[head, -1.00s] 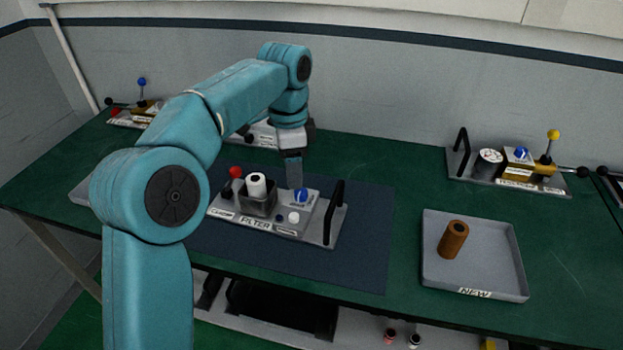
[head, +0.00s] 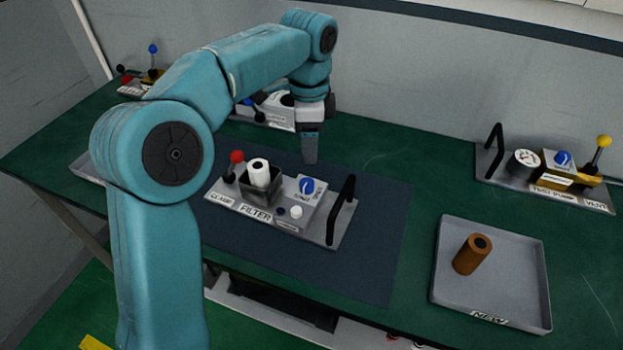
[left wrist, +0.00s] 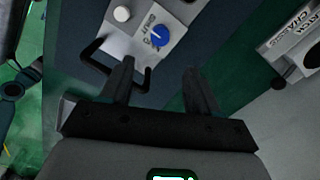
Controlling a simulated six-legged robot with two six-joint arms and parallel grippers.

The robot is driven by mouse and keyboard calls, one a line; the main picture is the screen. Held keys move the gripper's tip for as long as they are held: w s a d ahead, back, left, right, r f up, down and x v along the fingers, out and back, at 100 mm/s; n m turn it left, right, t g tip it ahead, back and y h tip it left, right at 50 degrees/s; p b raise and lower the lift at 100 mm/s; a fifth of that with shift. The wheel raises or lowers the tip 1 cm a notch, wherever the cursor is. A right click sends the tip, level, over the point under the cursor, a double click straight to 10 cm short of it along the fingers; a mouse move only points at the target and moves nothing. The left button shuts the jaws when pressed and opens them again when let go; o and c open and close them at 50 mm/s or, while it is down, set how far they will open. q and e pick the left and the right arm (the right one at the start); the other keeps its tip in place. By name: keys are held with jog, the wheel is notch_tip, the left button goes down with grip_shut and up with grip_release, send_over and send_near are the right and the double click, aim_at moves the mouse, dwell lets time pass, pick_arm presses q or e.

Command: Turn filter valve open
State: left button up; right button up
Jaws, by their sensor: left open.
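The filter unit (head: 256,216) is a grey plate labelled FILTER on the dark mat. Its blue valve knob (head: 307,185) stands near labels that seem to mark shut and open. A red-topped clamp lever (head: 236,157), a white cylinder (head: 258,171) in a dark holder and a white button (head: 296,212) are also on it. My left gripper (head: 310,160) points down just behind the knob, apart from it. In the left wrist view the open, empty fingers (left wrist: 158,82) show below the blue knob (left wrist: 159,36). The right gripper is not in view.
A black handle (head: 341,209) stands at the unit's right end. A grey tray (head: 492,317) labelled NEW holds a brown cylinder (head: 472,254). A test pump unit (head: 545,183) stands at the back right. The green table between is clear.

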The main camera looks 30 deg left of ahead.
aim_at(308, 183)
pick_arm(q)
jog(key=f, duration=1.1)
jog(key=shift+s+a+f+b, duration=0.1)
jog(key=shift+s+a+b, duration=0.1)
jog(key=shift+b, duration=0.2)
jog(key=shift+w+d, duration=0.1)
jog(key=shift+c, duration=0.2)
jog(key=c, duration=1)
